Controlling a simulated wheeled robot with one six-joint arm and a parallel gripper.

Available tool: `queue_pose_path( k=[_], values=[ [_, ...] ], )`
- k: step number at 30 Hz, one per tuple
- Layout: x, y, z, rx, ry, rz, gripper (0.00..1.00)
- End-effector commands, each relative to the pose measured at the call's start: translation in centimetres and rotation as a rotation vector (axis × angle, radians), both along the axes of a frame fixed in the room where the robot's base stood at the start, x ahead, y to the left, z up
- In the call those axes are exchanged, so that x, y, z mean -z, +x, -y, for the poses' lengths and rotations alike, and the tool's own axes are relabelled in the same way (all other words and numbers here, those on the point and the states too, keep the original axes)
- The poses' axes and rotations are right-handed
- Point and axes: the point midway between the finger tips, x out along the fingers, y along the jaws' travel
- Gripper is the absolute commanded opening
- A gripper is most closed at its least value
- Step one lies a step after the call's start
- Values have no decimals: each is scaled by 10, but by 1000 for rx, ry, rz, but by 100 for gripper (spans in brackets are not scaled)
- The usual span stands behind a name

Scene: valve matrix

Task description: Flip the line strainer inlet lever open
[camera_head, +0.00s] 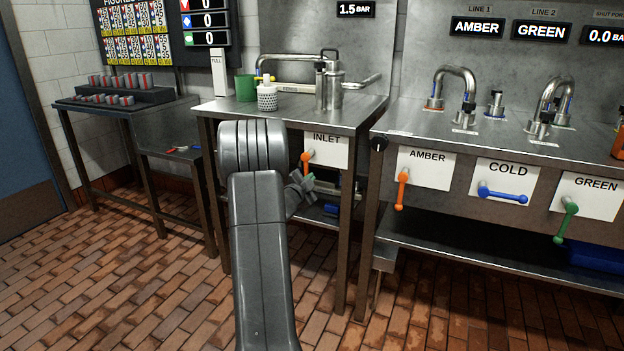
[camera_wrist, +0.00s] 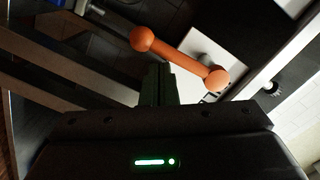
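The orange inlet lever (camera_head: 306,159) is on the white INLET plate (camera_head: 326,149) at the front of the middle steel table. In the head view it points downward, and its lower end is partly hidden by my gripper (camera_head: 300,190). In the wrist view the orange lever (camera_wrist: 182,60) runs diagonally, with a round knob at each end. My gripper's dark fingers (camera_wrist: 162,80) look closed together, with their tips just short of the lever's middle. I see nothing between them. Whether they touch the lever, I cannot tell.
Orange AMBER (camera_head: 401,190), blue COLD (camera_head: 502,194) and green GREEN (camera_head: 566,220) levers are on the right counter. A metal canister (camera_head: 329,86), green cup (camera_head: 246,87) and white perforated cup (camera_head: 267,97) stand above the inlet. Table legs flank the inlet area. The tiled floor in front is clear.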

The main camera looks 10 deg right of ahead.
Motion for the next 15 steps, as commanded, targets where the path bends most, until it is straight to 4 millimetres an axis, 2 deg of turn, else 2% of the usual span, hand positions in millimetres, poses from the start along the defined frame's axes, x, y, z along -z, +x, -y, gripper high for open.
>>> queue_pose_path(
  k=[15],
  values=[
    [2,3,-5,-2,0,-1,0]
  ],
)
